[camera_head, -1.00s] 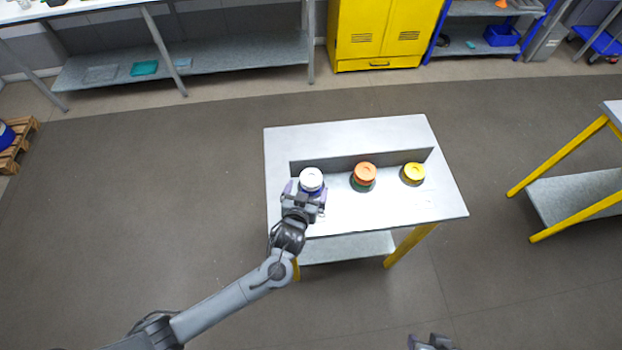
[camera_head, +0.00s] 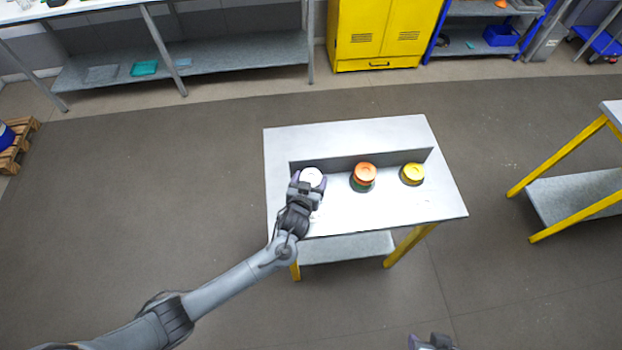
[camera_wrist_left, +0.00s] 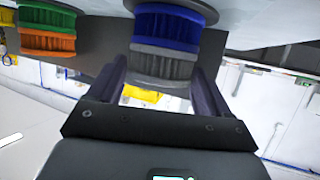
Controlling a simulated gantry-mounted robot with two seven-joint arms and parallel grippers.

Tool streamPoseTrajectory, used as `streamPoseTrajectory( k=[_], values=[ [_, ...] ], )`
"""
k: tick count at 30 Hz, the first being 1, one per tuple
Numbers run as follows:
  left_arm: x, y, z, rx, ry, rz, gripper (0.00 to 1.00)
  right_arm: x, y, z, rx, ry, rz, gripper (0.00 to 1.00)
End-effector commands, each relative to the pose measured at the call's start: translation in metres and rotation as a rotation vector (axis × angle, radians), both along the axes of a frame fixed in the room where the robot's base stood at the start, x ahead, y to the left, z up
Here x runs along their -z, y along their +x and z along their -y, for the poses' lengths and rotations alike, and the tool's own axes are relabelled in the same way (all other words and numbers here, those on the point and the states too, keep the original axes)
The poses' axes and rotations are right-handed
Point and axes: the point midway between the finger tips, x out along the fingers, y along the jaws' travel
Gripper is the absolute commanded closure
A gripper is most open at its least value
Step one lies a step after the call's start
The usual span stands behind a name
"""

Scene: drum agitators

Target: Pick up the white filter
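The white filter (camera_head: 312,176) is a round ribbed disc at the left of the small table (camera_head: 345,138). In the left wrist view, where the scene appears upside down, it shows as a grey ribbed ring (camera_wrist_left: 166,64) stacked with a blue ribbed ring (camera_wrist_left: 168,28). My left gripper (camera_head: 309,181) is at the white filter, with one finger on each side. The fingers are spread, and a narrow gap shows beside the left one in the wrist view. My right gripper (camera_head: 432,342) is only partly in view at the bottom edge; its fingers cannot be made out.
An orange filter (camera_head: 365,172) on a green one (camera_head: 362,187) stands in the middle of the table. A yellow filter (camera_head: 412,173) stands to their right. A raised ledge (camera_head: 360,160) runs behind them. The table's front right is clear.

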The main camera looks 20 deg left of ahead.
Motion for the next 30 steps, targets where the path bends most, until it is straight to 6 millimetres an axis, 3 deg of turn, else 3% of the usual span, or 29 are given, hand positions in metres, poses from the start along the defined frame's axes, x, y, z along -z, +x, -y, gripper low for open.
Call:
streamPoseTrajectory(
  k=[1,7,20,28,30],
  values=[
    [0.0,0.0,0.0,0.0,0.0,0.0,0.29,0.0,0.0,0.0,0.001,0.001,0.0,0.57],
    [0.0,0.0,0.0,0.0,0.0,0.0,0.57,0.0,0.0,0.0,0.001,0.001,0.0,0.57],
    [-0.008,0.0,0.0,0.0,0.0,0.0,0.57,0.0,0.0,0.001,-0.004,-0.006,0.0,0.57],
    [-0.041,0.0,0.0,0.0,-0.002,0.002,0.57,0.001,0.0,0.002,-0.006,-0.01,-0.001,0.57],
    [-0.048,-0.01,0.01,0.003,-0.003,0.0,0.57,0.001,-0.001,0.002,-0.007,-0.009,-0.001,0.57]
  ],
)
